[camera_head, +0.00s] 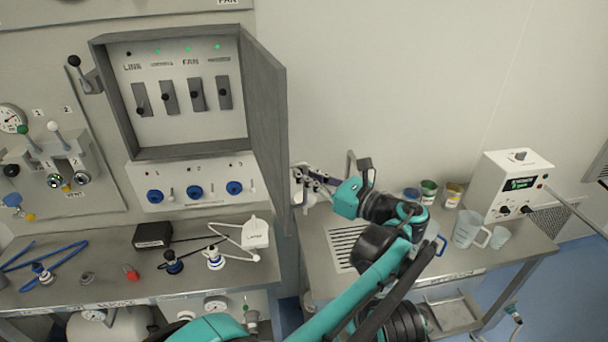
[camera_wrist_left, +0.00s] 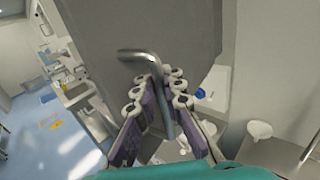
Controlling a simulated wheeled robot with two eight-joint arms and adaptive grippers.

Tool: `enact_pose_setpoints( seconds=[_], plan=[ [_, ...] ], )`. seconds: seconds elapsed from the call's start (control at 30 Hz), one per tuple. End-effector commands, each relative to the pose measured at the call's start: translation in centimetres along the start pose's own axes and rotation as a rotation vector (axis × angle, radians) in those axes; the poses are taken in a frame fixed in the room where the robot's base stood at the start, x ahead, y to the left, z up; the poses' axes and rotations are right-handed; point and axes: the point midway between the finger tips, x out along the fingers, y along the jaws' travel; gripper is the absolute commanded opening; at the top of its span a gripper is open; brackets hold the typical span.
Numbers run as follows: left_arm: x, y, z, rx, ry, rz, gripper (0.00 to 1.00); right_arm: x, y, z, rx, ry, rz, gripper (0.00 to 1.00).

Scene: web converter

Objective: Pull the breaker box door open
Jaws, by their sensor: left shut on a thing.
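The breaker box (camera_head: 93,95) is on the wall, and its grey door (camera_head: 267,100) stands swung open at the box's right side. The inside panel with switches is exposed. My left gripper (camera_head: 304,182) is at the outer side of the door, near its lower part. In the left wrist view my left gripper (camera_wrist_left: 160,108) is shut on the bent metal door handle (camera_wrist_left: 140,56), with the rod between its fingers. The grey door (camera_wrist_left: 180,25) fills the view behind it. In the head view the handle is hidden. My right gripper is not in view.
A steel bench with a black box (camera_head: 152,235) and small valves stands below the breaker box. The right-hand table (camera_head: 470,255) holds jars, a clear jug (camera_head: 467,229) and a white instrument (camera_head: 515,184). A bent pipe (camera_head: 351,163) stands behind my left wrist.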

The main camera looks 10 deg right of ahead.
Motion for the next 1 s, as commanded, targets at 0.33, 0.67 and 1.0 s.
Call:
enact_pose_setpoints(
  seconds=[0.33, 0.67, 1.0],
  plan=[
    [-0.11, 0.00, -0.16, 0.002, 0.004, -0.001, 0.00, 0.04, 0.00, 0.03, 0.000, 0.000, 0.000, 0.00],
    [-0.10, 0.00, -0.13, 0.001, 0.003, -0.001, 0.30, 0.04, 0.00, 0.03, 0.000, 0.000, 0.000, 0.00],
    [-0.03, -0.01, 0.56, 0.000, 0.001, -0.001, 0.30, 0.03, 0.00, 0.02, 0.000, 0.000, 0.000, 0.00]
  ],
)
